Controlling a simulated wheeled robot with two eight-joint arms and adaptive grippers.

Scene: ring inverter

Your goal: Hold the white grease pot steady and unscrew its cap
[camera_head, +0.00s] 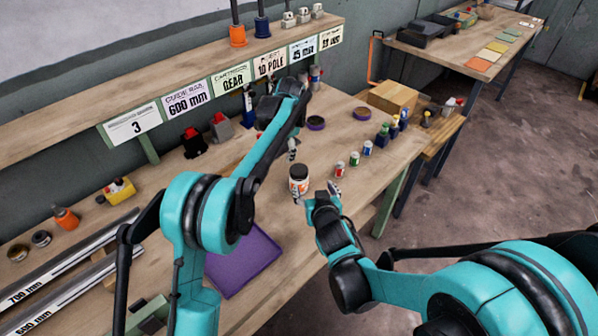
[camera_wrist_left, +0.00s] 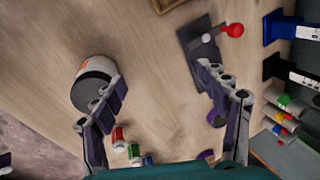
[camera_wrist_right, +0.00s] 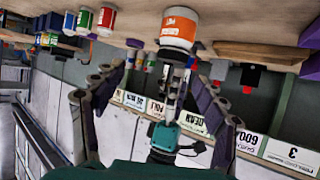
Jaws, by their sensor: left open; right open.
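The white grease pot (camera_head: 299,187) has an orange label and a dark cap (camera_head: 299,171), and stands upright on the wooden bench. In the left wrist view the pot (camera_wrist_left: 90,60) is at the upper left, its cap (camera_wrist_left: 92,92) partly behind one finger. My left gripper (camera_wrist_left: 160,75) is open, and the pot is not between its fingers. My right gripper (camera_head: 316,191) is open, low on the near side of the pot. In the right wrist view the pot (camera_wrist_right: 178,32) stands beyond the open fingers. My left gripper (camera_wrist_right: 174,90) shows behind it.
Small red, green and blue capped jars (camera_head: 354,159) stand right of the pot. A purple tray (camera_head: 243,262) lies on the near left. A cardboard box (camera_head: 393,97) and tape rolls (camera_head: 316,123) sit farther back. A labelled shelf (camera_head: 170,85) runs along the wall.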

